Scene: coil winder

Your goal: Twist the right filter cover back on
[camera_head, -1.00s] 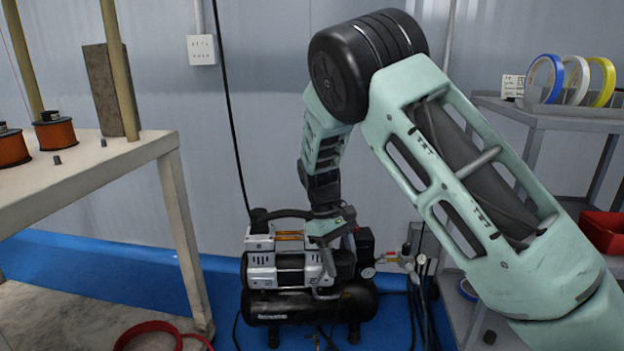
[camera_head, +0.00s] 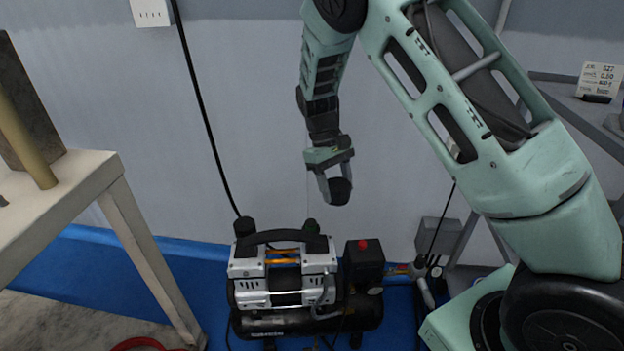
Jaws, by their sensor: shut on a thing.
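The air compressor (camera_head: 285,285) stands on the blue floor, with a black carrying handle on top. A black left filter (camera_head: 244,227) stands on its left head. The dark right filter part (camera_head: 310,228) stands on its right head and looks slimmer; its detail is too small to tell. My gripper (camera_head: 335,178) points down, above and a little right of this right part in the picture. It is shut on a round black piece, which looks like the right filter cover (camera_head: 341,192). The cover hangs in the air, clear of the compressor.
A pale table (camera_head: 85,190) stands at the left. A black cable (camera_head: 200,110) runs down the wall behind the compressor. A black box with a red button (camera_head: 363,246) and hose fittings are at its right. A grey shelf (camera_head: 578,120) stands at the far right.

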